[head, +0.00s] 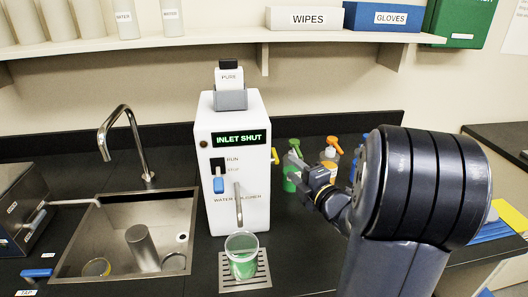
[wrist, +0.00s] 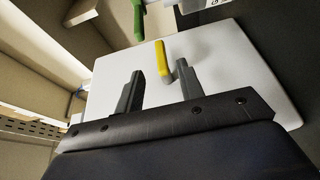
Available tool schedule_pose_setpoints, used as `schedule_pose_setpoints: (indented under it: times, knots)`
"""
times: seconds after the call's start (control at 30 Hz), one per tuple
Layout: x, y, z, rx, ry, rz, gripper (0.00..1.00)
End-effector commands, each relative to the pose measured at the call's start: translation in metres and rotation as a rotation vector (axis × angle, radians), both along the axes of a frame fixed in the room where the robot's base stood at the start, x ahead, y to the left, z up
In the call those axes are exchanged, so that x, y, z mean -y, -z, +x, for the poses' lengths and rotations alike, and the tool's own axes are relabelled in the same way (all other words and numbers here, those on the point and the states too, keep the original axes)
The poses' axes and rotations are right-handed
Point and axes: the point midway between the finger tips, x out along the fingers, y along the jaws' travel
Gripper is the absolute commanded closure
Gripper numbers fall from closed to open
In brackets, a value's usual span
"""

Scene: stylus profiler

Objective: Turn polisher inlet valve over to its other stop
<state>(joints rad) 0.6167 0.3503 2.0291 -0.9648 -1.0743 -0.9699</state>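The water polisher (head: 225,165) is a white upright box at the back of the bench, and its display reads INLET SHUT. Its inlet valve, a short yellow lever (head: 273,156), sticks out of its right side. In the wrist view the yellow lever (wrist: 162,62) stands out on a grey stem against the white side panel. My gripper (head: 294,171) is to the right of the polisher, near the lever. In the wrist view my gripper (wrist: 159,82) is open, with the lever seen between and beyond its two fingers. I cannot tell whether either finger touches it.
Bottles with green and orange tops (head: 330,152) stand close behind my gripper. A beaker with green liquid (head: 243,257) stands on a drip grate below the polisher's spout. A sink (head: 120,225) is at left. A shelf (head: 200,42) runs above.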

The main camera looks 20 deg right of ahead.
Motion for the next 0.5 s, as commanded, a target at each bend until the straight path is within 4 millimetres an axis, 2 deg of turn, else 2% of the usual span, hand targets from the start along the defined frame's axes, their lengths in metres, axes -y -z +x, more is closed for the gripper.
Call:
schedule_pose_setpoints:
  times: [0.5]
  knots:
    - [-0.018,-0.002,0.086,-0.003,-0.003,0.003,0.64]
